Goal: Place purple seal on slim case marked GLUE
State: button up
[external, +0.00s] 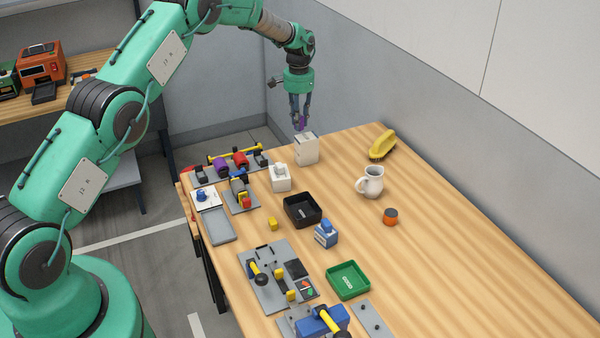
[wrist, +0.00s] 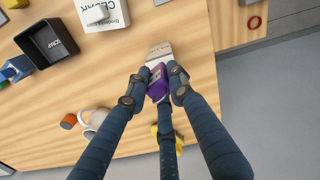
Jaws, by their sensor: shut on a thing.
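My gripper (external: 299,124) is shut on the purple seal (external: 300,121), above the far left part of the table. A slim white case (external: 307,150) stands upright just below the seal. Its pale top (wrist: 160,51) shows just beyond the fingertips in the wrist view. The marking on this case is too small to read. I cannot tell whether the seal touches the case.
A white box (external: 280,180) with a white piece on top stands close to the slim case. A black tray (external: 302,210), a white mug (external: 370,183), an orange-sided can (external: 390,217) and a yellow brush (external: 383,145) are around it. Racks with tools line the left edge. The table's right side is clear.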

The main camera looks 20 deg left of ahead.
jog(key=shift+f, duration=1.75)
jog(key=shift+f, duration=0.1)
jog(key=o, duration=0.9)
jog(key=shift+o, duration=0.2)
notch_tip(320, 180, up, 11)
jog(key=shift+f, duration=0.1)
jog(key=shift+r, duration=0.7)
jog(key=shift+r, duration=0.1)
